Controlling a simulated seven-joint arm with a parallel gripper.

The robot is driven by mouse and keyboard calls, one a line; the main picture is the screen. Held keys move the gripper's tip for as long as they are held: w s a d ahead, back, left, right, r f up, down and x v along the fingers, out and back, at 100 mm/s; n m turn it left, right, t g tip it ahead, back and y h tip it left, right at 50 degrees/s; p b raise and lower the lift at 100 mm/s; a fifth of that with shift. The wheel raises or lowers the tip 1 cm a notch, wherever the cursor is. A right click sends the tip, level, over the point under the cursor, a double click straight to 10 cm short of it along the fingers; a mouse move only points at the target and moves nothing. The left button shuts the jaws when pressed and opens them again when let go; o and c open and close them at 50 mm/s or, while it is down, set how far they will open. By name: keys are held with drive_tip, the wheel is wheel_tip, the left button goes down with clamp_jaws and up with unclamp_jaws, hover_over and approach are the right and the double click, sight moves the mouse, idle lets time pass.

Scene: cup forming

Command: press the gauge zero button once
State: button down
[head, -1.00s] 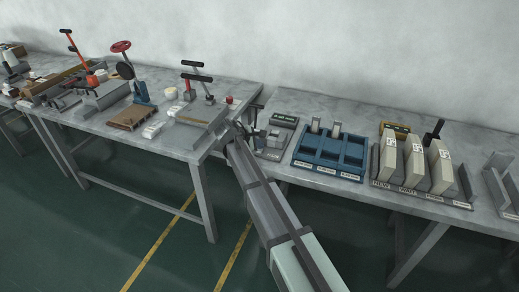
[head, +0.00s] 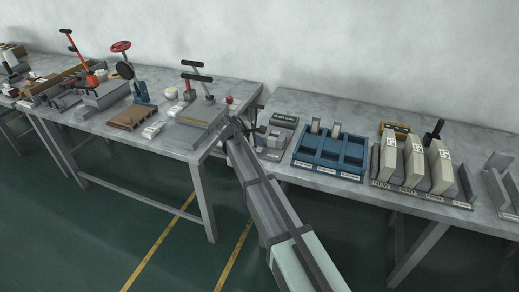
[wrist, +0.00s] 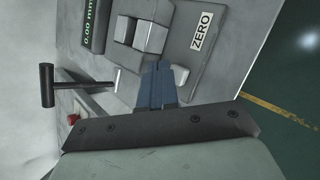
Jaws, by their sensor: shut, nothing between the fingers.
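The gauge shows in the wrist view as a grey base plate (wrist: 222,62) with grey blocks (wrist: 150,36) and a dark display (wrist: 92,28) reading 0.00 mm in green. A white ZERO label (wrist: 202,35) lies on its plate. A pale rounded piece (wrist: 181,75), which looks like the button, sits below the label, partly hidden by my fingers. My gripper (wrist: 157,75) is shut and empty, its blue-grey fingertips just left of that piece. I cannot tell whether they touch. In the head view, the gauge (head: 272,139) stands just right of my gripper (head: 240,125).
A black T-handle (wrist: 47,85) and a red knob (wrist: 73,119) are left of my gripper in the wrist view. In the head view, a blue sorting tray (head: 330,152) stands right of the gauge, and a lever press (head: 187,82) stands on the left table.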

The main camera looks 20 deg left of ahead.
sight(258, 150)
drive_tip(key=shift+r, duration=2.5)
